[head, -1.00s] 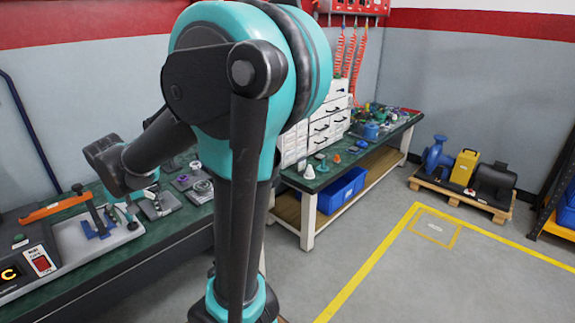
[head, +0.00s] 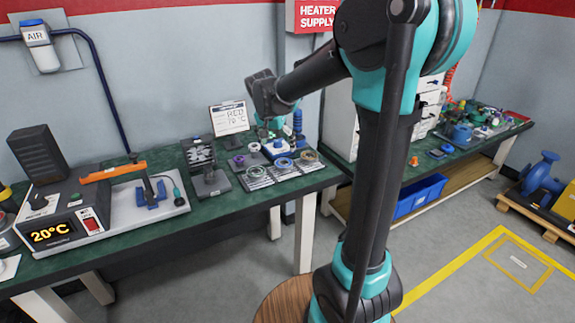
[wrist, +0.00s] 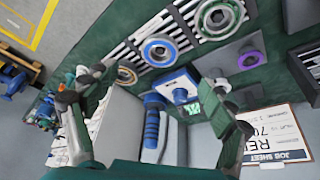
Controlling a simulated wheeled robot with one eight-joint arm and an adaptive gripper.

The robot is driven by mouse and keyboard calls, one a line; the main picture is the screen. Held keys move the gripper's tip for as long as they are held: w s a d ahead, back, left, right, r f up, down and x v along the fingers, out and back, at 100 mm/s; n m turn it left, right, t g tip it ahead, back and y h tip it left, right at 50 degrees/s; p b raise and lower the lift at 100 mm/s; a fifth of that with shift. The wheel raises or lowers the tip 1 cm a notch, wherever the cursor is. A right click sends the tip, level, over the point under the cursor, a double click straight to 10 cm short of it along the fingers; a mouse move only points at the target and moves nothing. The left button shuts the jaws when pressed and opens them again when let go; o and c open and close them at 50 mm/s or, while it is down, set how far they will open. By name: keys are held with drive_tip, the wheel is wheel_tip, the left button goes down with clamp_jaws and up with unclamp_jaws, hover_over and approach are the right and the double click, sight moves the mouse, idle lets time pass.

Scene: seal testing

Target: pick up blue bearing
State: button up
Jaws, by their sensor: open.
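The blue bearing is a blue-rimmed ring (head: 283,163) on a slatted rack in the head view, the middle one of three. In the wrist view the blue bearing (wrist: 160,52) lies at upper centre, between a grey-green ring (wrist: 218,17) and a tan ring (wrist: 125,75). My gripper (head: 276,130) hangs over the back of the bench, behind the rings. In the wrist view my gripper (wrist: 158,88) has its fingers wide apart with nothing held. The blue bearing shows beyond the fingertips, apart from them.
A purple ring (wrist: 250,60) and the job sheet (wrist: 280,135) are close by. The heater (head: 65,228) reads 20°C at the left. Bare green bench (head: 215,215) lies in front of the racks.

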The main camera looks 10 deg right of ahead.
approach(284, 165)
drive_tip(key=shift+a+x, duration=0.2)
drive_tip(key=shift+x, duration=3.6)
drive_tip(key=shift+w+d+r, duration=0.15)
drive_tip(key=c, duration=1.5)
drive_tip(key=shift+r, duration=0.1)
wheel_tip(284, 165, up, 20)
drive_tip(key=shift+f, duration=0.1)
